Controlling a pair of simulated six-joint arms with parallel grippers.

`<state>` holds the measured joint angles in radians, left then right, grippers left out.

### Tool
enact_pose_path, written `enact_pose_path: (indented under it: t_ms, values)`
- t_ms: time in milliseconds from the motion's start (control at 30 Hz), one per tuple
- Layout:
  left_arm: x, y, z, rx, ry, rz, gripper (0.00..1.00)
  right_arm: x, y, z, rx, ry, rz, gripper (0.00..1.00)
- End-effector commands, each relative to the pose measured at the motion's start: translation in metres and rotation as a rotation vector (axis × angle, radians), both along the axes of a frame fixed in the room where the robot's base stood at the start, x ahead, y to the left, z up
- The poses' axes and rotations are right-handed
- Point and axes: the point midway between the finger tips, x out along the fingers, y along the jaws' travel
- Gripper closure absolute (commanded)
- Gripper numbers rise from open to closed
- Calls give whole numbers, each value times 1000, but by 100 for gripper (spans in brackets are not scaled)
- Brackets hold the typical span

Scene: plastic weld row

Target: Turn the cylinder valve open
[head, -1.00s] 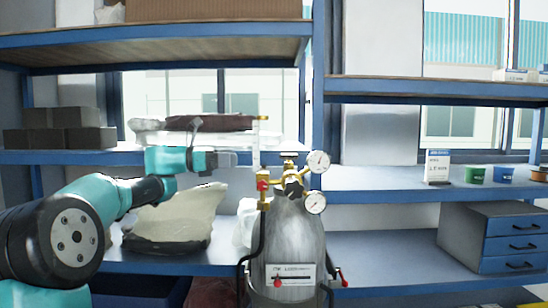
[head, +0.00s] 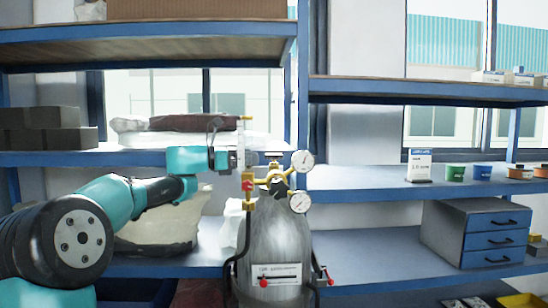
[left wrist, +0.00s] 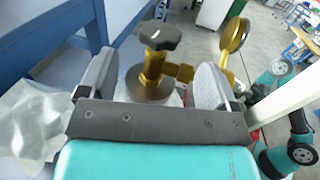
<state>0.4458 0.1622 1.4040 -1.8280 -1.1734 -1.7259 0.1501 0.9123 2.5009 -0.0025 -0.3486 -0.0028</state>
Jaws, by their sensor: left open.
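The grey gas cylinder (head: 275,250) stands upright in front of the shelves. Its black valve knob (head: 274,154) sits on top of a brass valve body (head: 276,178). In the left wrist view the knob (left wrist: 160,35) and brass stem (left wrist: 155,75) show between and beyond the finger pads. My left gripper (head: 232,160) is at about knob height, left of the valve, behind or beside the clear flow tube. Its pads are wide apart and empty in the left wrist view (left wrist: 155,88). Whether a pad touches the brass cannot be told. My right gripper is not seen.
Two round gauges (head: 302,161) (head: 300,202) stick out right of the valve. The upright flow tube (head: 241,142) with a red knob stands at its left. Blue shelves (head: 380,188) with bags and boxes lie behind. A drawer unit (head: 475,233) stands at right.

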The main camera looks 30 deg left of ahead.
Motion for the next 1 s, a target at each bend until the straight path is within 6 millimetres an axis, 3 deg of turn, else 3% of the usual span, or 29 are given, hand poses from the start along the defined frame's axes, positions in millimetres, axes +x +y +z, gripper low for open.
enact_pose_path:
  t_ms: [433,867,1000]
  values:
    - [51,-47,0,1,-1,-1,16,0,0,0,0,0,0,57]
    - [58,-54,0,1,-1,0,16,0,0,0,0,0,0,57]
    - [58,-53,0,1,-1,0,30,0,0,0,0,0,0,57]
